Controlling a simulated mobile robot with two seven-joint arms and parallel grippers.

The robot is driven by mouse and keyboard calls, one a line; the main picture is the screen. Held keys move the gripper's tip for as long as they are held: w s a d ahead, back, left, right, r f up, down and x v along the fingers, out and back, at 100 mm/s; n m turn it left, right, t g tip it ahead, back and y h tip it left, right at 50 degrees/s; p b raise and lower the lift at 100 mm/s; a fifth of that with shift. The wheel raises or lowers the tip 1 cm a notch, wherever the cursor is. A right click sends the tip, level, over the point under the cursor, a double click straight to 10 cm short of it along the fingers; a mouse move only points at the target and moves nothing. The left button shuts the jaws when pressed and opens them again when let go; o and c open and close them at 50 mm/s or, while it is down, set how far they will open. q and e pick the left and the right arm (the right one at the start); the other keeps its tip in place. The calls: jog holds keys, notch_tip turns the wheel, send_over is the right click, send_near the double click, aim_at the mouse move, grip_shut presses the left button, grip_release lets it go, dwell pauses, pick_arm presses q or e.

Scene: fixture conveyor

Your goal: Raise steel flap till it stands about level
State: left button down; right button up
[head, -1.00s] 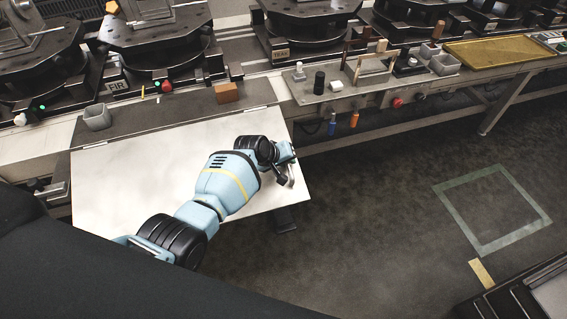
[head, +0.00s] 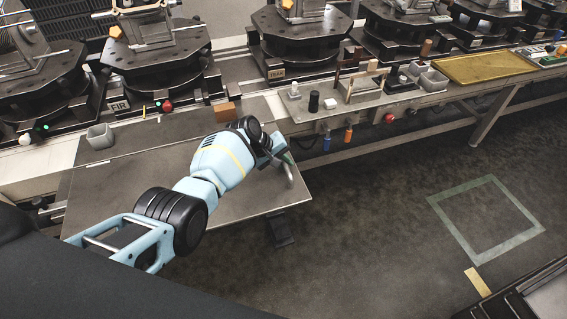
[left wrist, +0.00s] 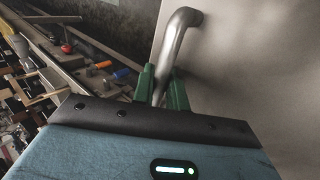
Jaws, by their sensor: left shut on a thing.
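The steel flap (head: 132,178) is a broad grey plate hinged along the front of the conveyor bench. It now stands out from the bench and looks close to level; its exact tilt is hard to judge. A bent metal handle (head: 289,174) sits near its free right end, and it also shows in the left wrist view (left wrist: 181,34). My left gripper (head: 278,161) is at this handle. In the left wrist view its green fingers (left wrist: 161,88) are shut around the handle bar. My arm hides part of the flap. My right gripper is not in view.
A dark support bracket (head: 281,230) shows below the flap's right end. A grey cup (head: 100,137) and a brown block (head: 225,112) stand on the bench strip behind the hinge. Several black fixtures line the conveyor. The floor to the right is open, with a taped square (head: 486,218).

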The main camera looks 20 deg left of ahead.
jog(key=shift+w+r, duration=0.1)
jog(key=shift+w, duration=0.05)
pick_arm(q)
jog(key=c, duration=1.8)
grip_release()
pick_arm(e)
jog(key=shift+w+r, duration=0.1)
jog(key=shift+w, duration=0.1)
pick_arm(q)
jog(key=shift+o, duration=0.2)
